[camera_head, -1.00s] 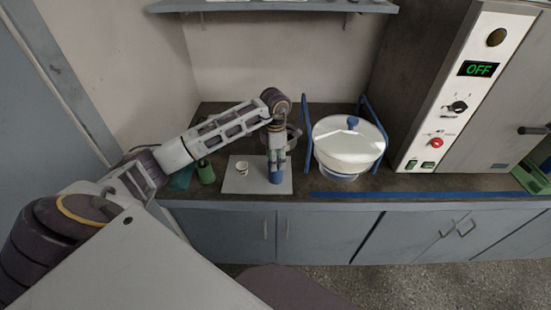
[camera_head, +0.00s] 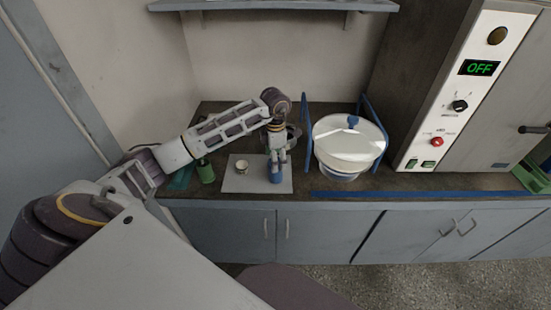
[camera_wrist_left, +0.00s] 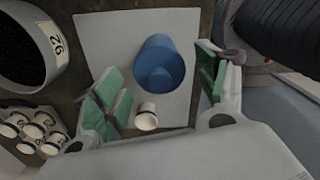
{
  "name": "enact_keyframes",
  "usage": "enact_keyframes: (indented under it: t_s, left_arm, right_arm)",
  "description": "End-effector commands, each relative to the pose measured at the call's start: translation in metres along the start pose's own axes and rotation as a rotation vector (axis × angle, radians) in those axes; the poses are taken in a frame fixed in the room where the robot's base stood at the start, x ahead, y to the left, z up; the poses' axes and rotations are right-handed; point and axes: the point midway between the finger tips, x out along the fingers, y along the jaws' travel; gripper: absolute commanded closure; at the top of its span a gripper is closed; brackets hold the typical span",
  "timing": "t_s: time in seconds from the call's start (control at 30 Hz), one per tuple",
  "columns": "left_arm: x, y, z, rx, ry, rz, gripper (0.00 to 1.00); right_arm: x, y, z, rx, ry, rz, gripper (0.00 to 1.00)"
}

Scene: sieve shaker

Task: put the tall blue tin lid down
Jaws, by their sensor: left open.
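The tall blue tin lid (camera_head: 276,176) stands on a pale mat (camera_head: 234,183) on the counter. In the left wrist view, the lid (camera_wrist_left: 158,58) is a blue cylinder seen from above, apart from the fingers. My left gripper (camera_head: 277,157) is just above it in the head view. In the left wrist view my left gripper (camera_wrist_left: 160,88) is open, its green pads wide apart with nothing between them. My right gripper is in neither view.
A small white cup (camera_head: 242,164) stands on the mat left of the lid. A green item (camera_head: 206,173) is farther left. A white lidded vessel (camera_head: 348,148) between blue posts stands right. In the left wrist view, a bowl labelled 92 (camera_wrist_left: 30,45) and several small cups (camera_wrist_left: 36,130) are left.

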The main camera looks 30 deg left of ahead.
Motion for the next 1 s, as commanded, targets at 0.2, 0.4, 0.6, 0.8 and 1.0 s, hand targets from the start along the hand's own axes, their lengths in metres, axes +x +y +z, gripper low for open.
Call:
enact_keyframes:
  t_s: [0.2,0.4,0.6,0.8,1.0]
  left_arm:
    - [-0.011,0.000,0.000,0.001,-0.001,-0.001,0.27]
    - [-0.034,0.001,0.000,0.000,-0.002,0.003,0.27]
    - [-0.058,0.001,0.000,0.000,-0.001,0.002,0.27]
    - [-0.082,0.000,0.000,0.000,-0.002,0.002,0.27]
    - [-0.105,0.001,0.001,0.000,-0.002,0.002,0.27]
  right_arm:
    - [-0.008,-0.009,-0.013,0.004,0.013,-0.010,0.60]
    - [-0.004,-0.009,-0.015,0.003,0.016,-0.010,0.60]
    - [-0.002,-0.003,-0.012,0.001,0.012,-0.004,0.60]
    - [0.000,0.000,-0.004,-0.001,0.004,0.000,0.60]
    - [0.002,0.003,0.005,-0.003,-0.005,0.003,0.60]
